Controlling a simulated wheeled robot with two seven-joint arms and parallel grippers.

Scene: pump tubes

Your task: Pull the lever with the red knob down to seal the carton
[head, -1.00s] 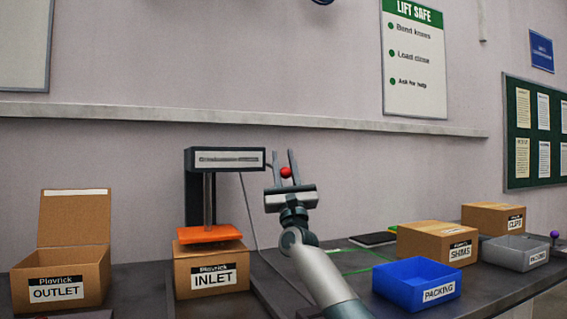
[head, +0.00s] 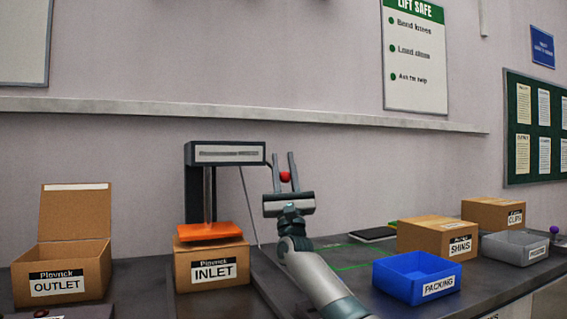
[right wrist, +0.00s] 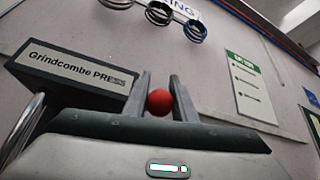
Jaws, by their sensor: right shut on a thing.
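The red knob (head: 285,177) sits between the upright fingers of my right gripper (head: 281,172), which is shut on it. The knob also shows between the fingers in the right wrist view (right wrist: 160,102). The lever's arm is largely hidden behind the gripper. The press (head: 225,153) stands left of the gripper, with its orange plate (head: 207,231) low over the closed carton labelled INLET (head: 213,270). I cannot tell whether the plate touches the carton. The press head (right wrist: 75,75) is left of the fingers in the wrist view. My left gripper is out of view.
An open carton labelled OUTLET (head: 62,270) stands at left. On the right are a blue PACKING bin (head: 400,285), a SHIMS box (head: 435,238), another carton (head: 490,214) and a grey bin (head: 513,251). A thin line runs down beside the press.

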